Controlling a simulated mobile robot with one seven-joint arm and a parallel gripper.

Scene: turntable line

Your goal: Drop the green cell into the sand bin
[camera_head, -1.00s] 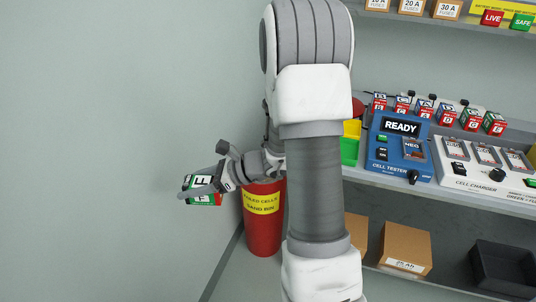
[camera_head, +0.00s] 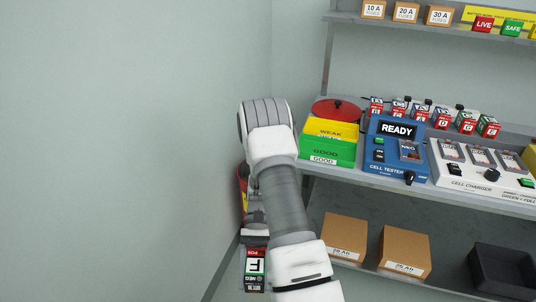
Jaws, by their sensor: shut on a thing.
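My gripper (camera_head: 256,238) is shut on a small cell (camera_head: 255,268) low in the head view, left of my forearm. The red sand bin (camera_head: 242,172) stands by the wall corner behind my arm. Only a thin strip of its left side shows, with a bit of yellow label; its mouth is hidden. The cell appears in front of and below the visible strip of the bin. The gap between them cannot be judged.
On the right, a bench holds the yellow and green WEAK/GOOD bins (camera_head: 329,146), a red round lid (camera_head: 337,110), the blue cell tester (camera_head: 396,152) reading READY, and the white cell charger (camera_head: 480,172). Cardboard boxes (camera_head: 404,252) sit below. The left wall is bare.

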